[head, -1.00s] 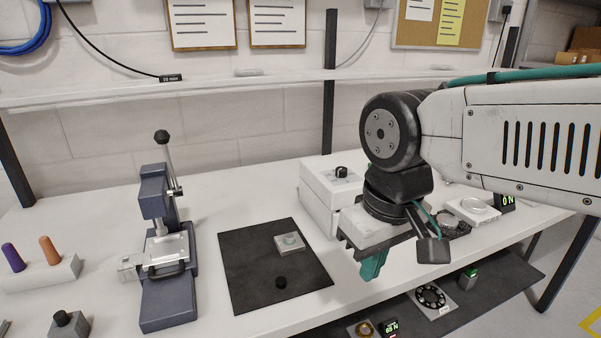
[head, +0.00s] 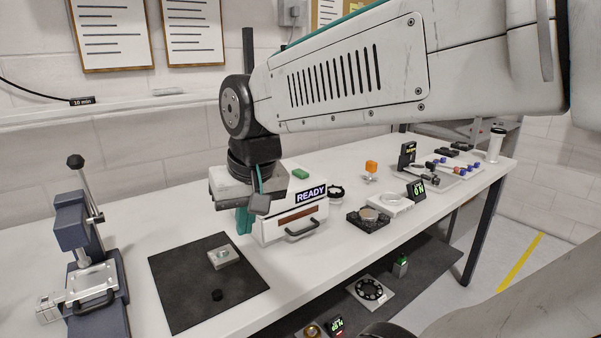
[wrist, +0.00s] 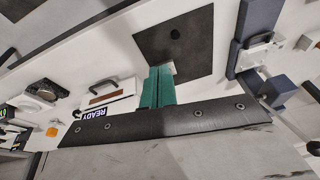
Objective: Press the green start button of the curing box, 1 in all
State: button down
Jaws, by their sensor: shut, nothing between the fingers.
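The curing box (head: 275,232) is a white box on the table with a "READY" display, a brown window strip and a handle on its front. Its green start button (head: 300,174) sits on top, at the back right. My gripper (head: 244,220) is shut and empty, its teal fingers pointing down at the box's left front side. My wrist covers the left part of the box top. In the wrist view, my shut fingers (wrist: 157,88) are beside the box (wrist: 108,95), apart from the button, which is hidden there.
A black mat (head: 185,298) with a small block (head: 223,258) and a black knob lies left of the box. A blue lever press (head: 90,250) stands further left. Scales and fixtures (head: 390,201) stand to the right. A shelf runs along the wall behind.

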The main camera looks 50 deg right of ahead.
jog(key=w+d+r+m+t+h, duration=0.1)
jog(key=w+d+r+m, duration=0.15)
jog(key=w+d, duration=0.4)
jog(key=w+d+r+m+t+h, duration=0.1)
jog(key=w+d+m, duration=0.35)
jog(key=d, duration=0.35)
notch_tip(320, 180, up, 3)
jog(key=m+t+h, duration=0.2)
jog(key=m+h, duration=0.1)
jog(key=m, duration=0.3)
send_over(301, 173)
jog(key=shift+f, duration=0.15)
jog(key=shift+f, duration=0.1)
jog(key=shift+f, duration=4.35)
jog(key=shift+f, duration=0.4)
